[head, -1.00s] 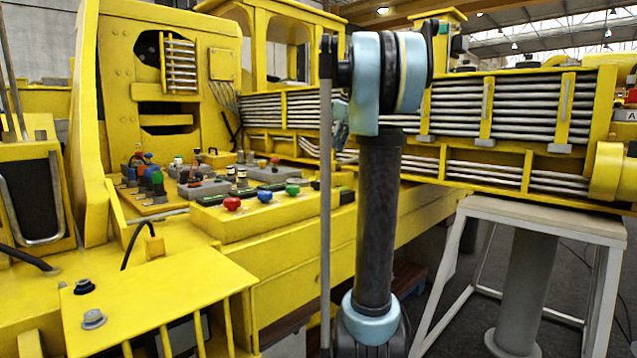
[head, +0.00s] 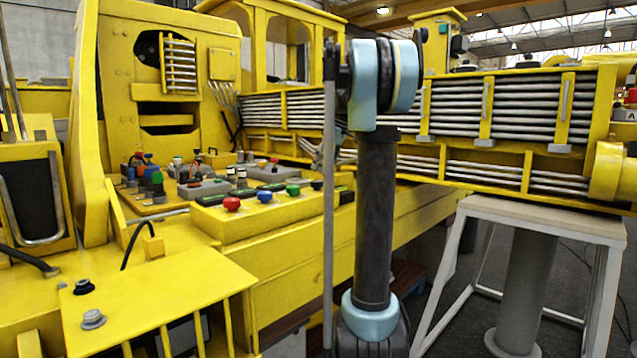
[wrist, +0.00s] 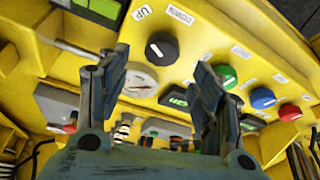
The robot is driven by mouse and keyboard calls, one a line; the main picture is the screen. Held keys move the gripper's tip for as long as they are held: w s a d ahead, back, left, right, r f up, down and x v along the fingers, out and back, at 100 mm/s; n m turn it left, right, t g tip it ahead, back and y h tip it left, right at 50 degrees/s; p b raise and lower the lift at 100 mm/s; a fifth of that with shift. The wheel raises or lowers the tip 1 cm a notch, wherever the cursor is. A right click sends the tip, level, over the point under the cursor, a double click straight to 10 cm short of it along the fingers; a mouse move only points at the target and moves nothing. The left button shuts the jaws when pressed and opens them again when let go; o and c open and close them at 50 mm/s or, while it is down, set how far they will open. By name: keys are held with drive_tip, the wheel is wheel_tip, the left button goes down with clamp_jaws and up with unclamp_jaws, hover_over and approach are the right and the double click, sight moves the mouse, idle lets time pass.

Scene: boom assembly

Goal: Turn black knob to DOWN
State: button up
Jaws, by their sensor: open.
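The black knob (wrist: 162,47) is a round dial with a short white mark on its face. In the wrist view it sits on the yellow panel (wrist: 232,28), near the UP label (wrist: 141,12) and the DOWN label (wrist: 180,15). I see no contact; the distance to the knob is hard to tell. In the head view the knob (head: 317,185) is small, near my arm, and I cannot make out the gripper clearly.
Beside the black knob are a green knob (wrist: 227,76), a blue knob (wrist: 262,98) and a red knob (wrist: 290,113). A grey round fitting (wrist: 140,80) lies by the left finger. Grey control boxes (head: 205,188) stand behind the panel.

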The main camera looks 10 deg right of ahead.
sight(317, 186)
drive_tip(key=x, duration=0.6)
drive_tip(key=shift+a+f, duration=0.15)
drive_tip(key=shift+f, duration=0.15)
drive_tip(key=c, duration=1)
